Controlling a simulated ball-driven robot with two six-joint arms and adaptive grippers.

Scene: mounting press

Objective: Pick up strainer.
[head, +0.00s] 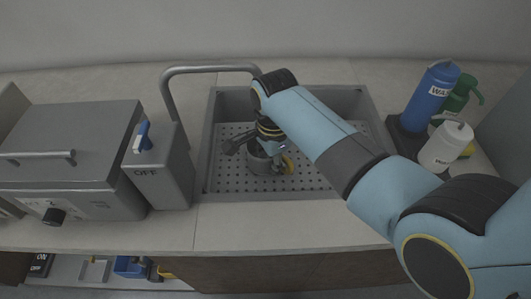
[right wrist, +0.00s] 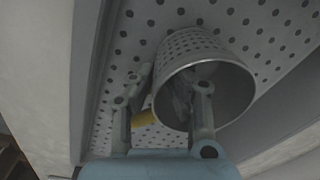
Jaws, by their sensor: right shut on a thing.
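The strainer (head: 259,164) is a grey metal cup with small holes, low in the sink over the perforated floor. In the right wrist view the strainer (right wrist: 205,44) shows its round open rim facing the camera. My right gripper (head: 273,156) reaches down into the sink at the strainer. In the right wrist view its fingers (right wrist: 163,88) straddle the cup's wall, one inside the mouth and one outside, shut on it. Whether the strainer touches the sink floor I cannot tell. My left gripper is not in view.
The grey sink (head: 205,172) has a bent faucet (head: 210,69) at its back left. A grey box marked OFF (head: 160,178) and the press (head: 70,150) stand left. Blue (head: 431,98), green and white (head: 446,147) bottles stand right. Something yellow (right wrist: 144,118) shows beside the strainer.

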